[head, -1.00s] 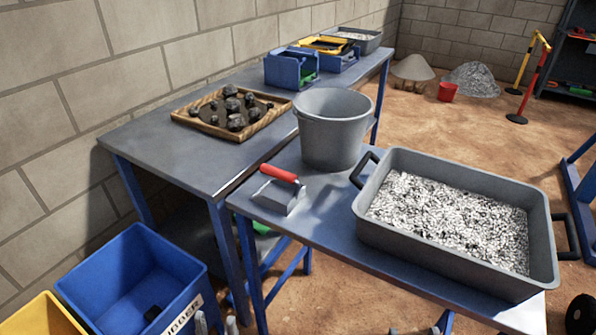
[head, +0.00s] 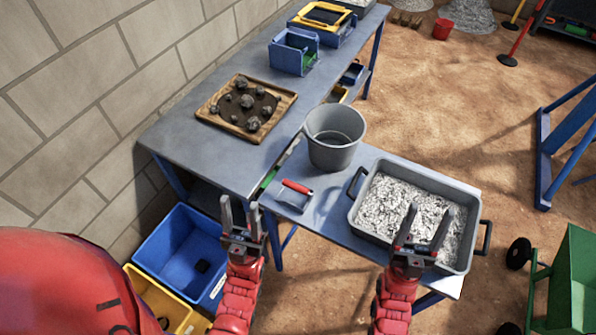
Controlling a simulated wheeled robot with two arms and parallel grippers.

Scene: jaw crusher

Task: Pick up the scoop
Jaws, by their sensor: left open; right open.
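The scoop (head: 291,196) lies on the near bench, left of the tray and in front of the bucket. It has a red handle and a grey metal pan. My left gripper (head: 240,209) is open and empty, pointing up in the picture, a little left of the scoop and apart from it. My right gripper (head: 427,217) is open and empty, and appears in front of the gravel tray; I cannot tell its height above it.
A grey bucket (head: 335,153) stands behind the scoop. A grey tray of gravel (head: 474,208) fills the bench's right. A wooden tray of dark rocks (head: 284,104) lies on the far bench. Blue (head: 153,240) and yellow (head: 143,280) bins stand at lower left.

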